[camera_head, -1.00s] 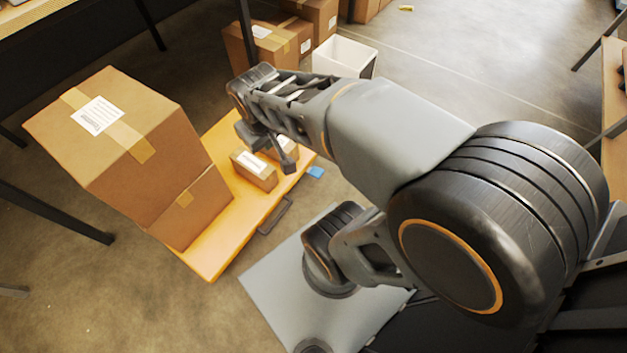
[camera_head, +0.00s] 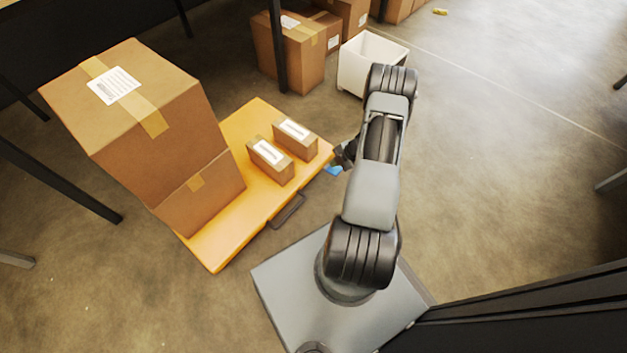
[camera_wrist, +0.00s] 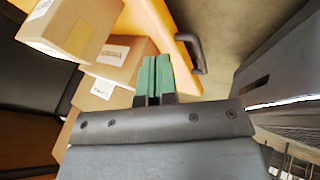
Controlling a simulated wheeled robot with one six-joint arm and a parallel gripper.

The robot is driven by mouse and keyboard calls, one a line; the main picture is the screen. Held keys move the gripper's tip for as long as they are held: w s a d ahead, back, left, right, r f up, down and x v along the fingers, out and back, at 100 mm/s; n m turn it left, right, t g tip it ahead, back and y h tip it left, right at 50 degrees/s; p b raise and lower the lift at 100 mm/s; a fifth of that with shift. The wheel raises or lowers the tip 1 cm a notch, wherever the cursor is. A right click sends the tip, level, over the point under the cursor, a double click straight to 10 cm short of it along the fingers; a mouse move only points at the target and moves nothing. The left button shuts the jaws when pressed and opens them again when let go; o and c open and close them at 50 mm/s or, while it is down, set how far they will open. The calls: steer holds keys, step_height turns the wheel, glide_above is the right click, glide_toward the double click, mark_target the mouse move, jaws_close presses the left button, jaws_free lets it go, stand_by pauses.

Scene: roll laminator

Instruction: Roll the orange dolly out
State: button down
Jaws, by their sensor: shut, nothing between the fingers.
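The orange dolly (camera_head: 222,246) stands on the floor left of my base, with a dark handle (camera_head: 287,210) on its near right edge. It carries a large stack of cardboard boxes (camera_head: 150,120) on the left and two small labelled boxes (camera_head: 271,160) on the right. My gripper (camera_head: 343,155) is at the dolly's right corner, partly hidden by my arm. In the wrist view, its green fingers (camera_wrist: 154,76) are shut with nothing between them. The orange dolly (camera_wrist: 155,25) and its handle (camera_wrist: 191,52) show beyond the fingers. Contact with the dolly cannot be told.
A white bin (camera_head: 371,62) and several cardboard boxes (camera_head: 290,60) stand behind the dolly. A blue item (camera_head: 333,169) lies by its right corner. Dark table legs (camera_head: 60,180) stand at the left. The floor on the right is clear.

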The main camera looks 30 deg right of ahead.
mark_target(306, 182)
steer(key=shift+n+g+y, duration=0.3)
steer(key=shift+n+y, duration=0.2)
steer(key=shift+y, duration=0.3)
steer(key=shift+a+b+x, duration=0.1)
steer(key=shift+b+x, duration=1.6)
steer(key=shift+x, duration=1.8)
steer(key=shift+a+b+x, duration=0.15)
steer(key=shift+b+x, duration=1.5)
steer(key=shift+x, duration=1.9)
steer(key=shift+s+r, duration=0.15)
steer(key=shift+s, duration=0.05)
